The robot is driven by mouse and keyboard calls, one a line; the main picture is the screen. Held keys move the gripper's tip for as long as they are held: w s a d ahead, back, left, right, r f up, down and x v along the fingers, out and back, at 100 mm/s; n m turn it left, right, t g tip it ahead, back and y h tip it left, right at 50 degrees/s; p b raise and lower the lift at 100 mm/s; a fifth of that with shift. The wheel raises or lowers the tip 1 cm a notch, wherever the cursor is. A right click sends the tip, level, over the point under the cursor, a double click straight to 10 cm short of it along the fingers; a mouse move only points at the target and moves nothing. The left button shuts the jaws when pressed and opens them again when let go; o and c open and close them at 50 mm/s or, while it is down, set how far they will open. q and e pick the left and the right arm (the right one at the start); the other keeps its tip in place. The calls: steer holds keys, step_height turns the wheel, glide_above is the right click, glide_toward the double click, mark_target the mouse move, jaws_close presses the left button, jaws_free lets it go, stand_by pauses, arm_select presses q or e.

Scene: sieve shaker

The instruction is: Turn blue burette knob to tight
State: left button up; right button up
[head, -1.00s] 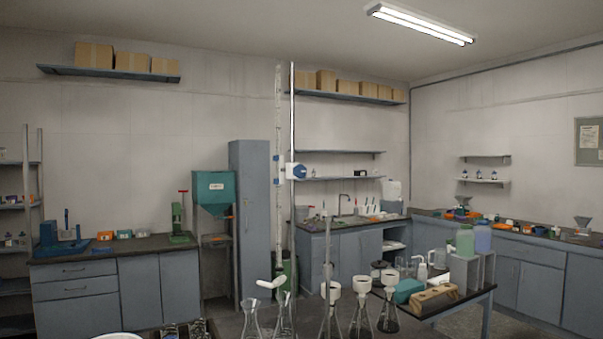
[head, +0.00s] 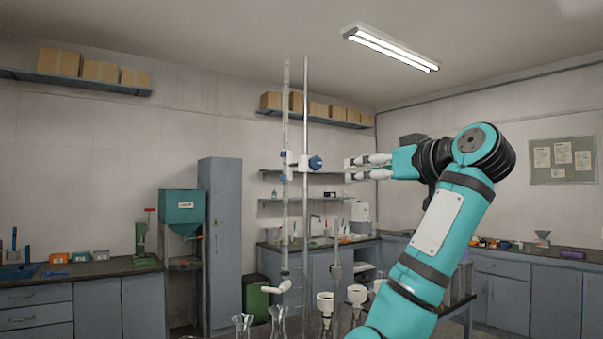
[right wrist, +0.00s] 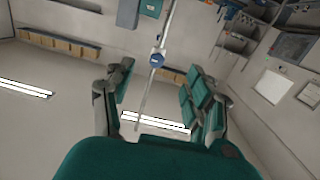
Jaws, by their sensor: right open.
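The blue burette knob (head: 316,162) sits on the white clamp of a thin upright stand rod (head: 305,110). The clear burette (head: 285,215) stands upright to the left of the rod, with a white handle (head: 277,287) near its lower end. My right gripper (head: 348,168) points left at about the knob's height in the head view, open and empty, with a small gap to the knob. In the right wrist view the blue knob (right wrist: 157,60) shows between and beyond the spread fingers of the right gripper (right wrist: 158,74). My left gripper is out of view.
Glass flasks (head: 277,322) and white funnels (head: 325,301) stand below the burette. A teal hopper (head: 182,207) and a tall grey cabinet (head: 220,235) stand at the back left. The air around the knob looks clear.

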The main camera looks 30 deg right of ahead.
step_height(320, 180, up, 3)
steer(key=s, duration=0.2)
steer(key=p, duration=0.6)
glide_toward(318, 162)
steer(key=shift+t+y, duration=0.3)
steer(key=shift+t, duration=0.1)
steer(key=w, duration=0.8)
steer(key=shift+w+a+f, duration=0.2)
steer(key=shift+w+a, duration=0.05)
steer(key=shift+w+f, duration=0.1)
steer(key=shift+w, duration=0.55)
steer(key=shift+c, duration=0.4)
jaws_close()
